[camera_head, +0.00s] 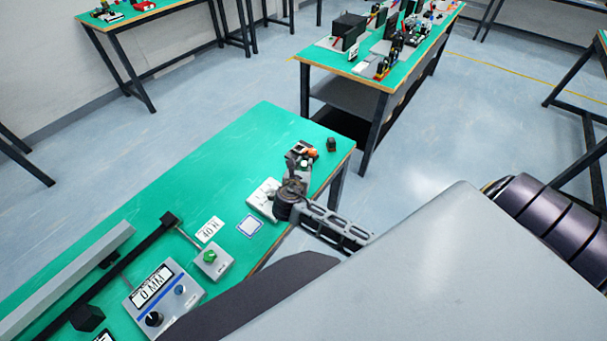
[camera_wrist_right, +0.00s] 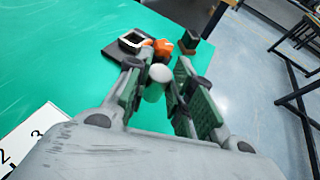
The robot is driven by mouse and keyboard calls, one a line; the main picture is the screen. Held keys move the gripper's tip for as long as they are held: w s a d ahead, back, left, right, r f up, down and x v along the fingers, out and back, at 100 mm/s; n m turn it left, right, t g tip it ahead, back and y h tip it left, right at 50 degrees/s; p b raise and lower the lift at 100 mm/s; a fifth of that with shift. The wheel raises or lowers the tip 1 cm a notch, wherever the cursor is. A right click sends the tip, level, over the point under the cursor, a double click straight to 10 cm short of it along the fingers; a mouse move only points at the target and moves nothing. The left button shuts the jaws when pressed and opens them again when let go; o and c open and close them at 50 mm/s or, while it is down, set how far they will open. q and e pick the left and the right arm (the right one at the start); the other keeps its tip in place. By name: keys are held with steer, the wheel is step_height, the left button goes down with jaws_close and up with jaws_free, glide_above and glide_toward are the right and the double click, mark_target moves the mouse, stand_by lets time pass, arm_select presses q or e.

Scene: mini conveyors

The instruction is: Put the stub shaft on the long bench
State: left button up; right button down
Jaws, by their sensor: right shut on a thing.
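My right gripper (camera_head: 301,166) is over the far end of the long green bench (camera_head: 250,140). In the right wrist view, this gripper (camera_wrist_right: 158,88) is shut on the stub shaft, a short cylinder (camera_wrist_right: 154,88) with a pale top and green side. The shaft stands roughly upright between the fingers. Its lower end is hard to make out, so I cannot tell whether it touches the bench (camera_wrist_right: 60,60). My left gripper is not in view.
Just beyond the gripper are a dark part with a square frame (camera_wrist_right: 131,41), orange pieces (camera_wrist_right: 162,47) and a small dark block (camera_head: 331,145). A white numbered plate (camera_head: 262,199) and a control box (camera_head: 211,260) lie nearer. Bench surface left of the gripper is clear.

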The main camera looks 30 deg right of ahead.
steer(key=shift+f, duration=1.85)
steer(key=c, duration=1.2)
jaws_free()
steer(key=shift+f, duration=0.1)
steer(key=shift+c, duration=0.2)
steer(key=v, duration=1.2)
